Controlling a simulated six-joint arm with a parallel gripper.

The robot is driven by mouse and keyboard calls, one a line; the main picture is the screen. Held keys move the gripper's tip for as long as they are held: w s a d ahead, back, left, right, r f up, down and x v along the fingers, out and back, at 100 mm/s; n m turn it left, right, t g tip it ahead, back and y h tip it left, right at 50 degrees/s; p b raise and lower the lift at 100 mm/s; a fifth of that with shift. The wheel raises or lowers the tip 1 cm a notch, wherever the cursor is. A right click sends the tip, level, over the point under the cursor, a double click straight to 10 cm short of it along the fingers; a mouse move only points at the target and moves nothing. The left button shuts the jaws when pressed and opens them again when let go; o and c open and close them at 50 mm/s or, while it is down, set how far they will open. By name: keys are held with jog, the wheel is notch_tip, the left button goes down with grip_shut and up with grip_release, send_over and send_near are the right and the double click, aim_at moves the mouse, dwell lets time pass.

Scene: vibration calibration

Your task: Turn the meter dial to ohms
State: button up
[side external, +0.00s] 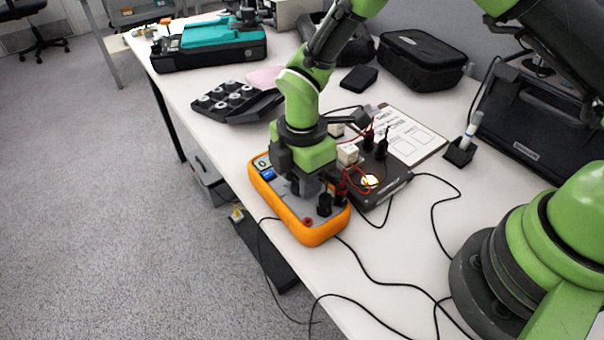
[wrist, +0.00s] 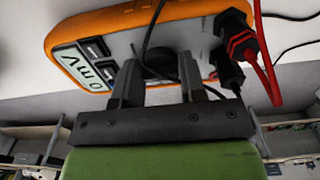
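The orange meter (side external: 318,231) lies on the white table with its grey face up, and it fills the top of the wrist view (wrist: 120,22). Its display (wrist: 78,69) appears upside down in the wrist view and seems to read 0 mV. The black dial (wrist: 160,62) is partly hidden between my fingers; its pointer setting cannot be read. My gripper (side external: 300,188) is over the meter's middle. In the wrist view my gripper (wrist: 161,82) has its two fingers apart, one on each side of the dial. Whether they press on it I cannot tell.
Black and red plugs (wrist: 238,45) with leads stand in the meter close beside my right finger. A dark box with a lit lamp (side external: 370,181) and red wires is just behind the meter. A clipboard (side external: 412,137) and black tray (side external: 235,102) lie farther back. Cables cross the table's front.

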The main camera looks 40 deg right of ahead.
jog(key=shift+c, duration=1)
jog(key=shift+m, duration=0.3)
jog(key=m, duration=0.3)
jog(key=shift+m, duration=2.1)
jog(key=o, duration=0.9)
